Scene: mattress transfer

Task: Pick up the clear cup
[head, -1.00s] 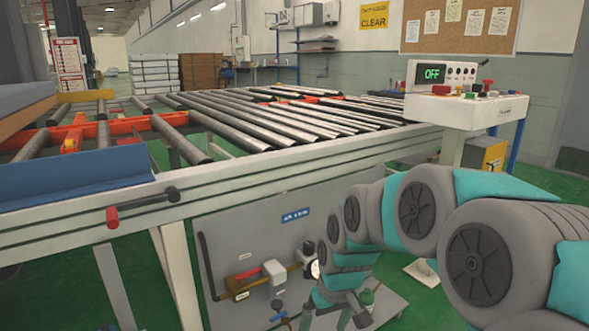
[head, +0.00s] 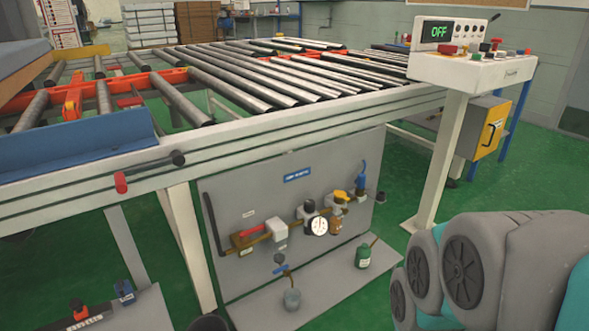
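A small greyish cup (head: 292,299), perhaps the clear cup, stands on the grey ledge (head: 330,283) below the upright panel. A blue-handled valve (head: 281,265) hangs just above it. Whether the cup is see-through is hard to tell at this size. My arm's grey and teal links fill the lower right corner. My gripper is out of view, so its state and its place relative to the cup are hidden.
A green container (head: 363,257) stands on the ledge's right part. The grey panel (head: 235,205) carries pipes and a round gauge (head: 319,226). The roller conveyor (head: 250,140) is above. A control console (head: 470,72) reading OFF stands right. Green floor (head: 400,185) is open between.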

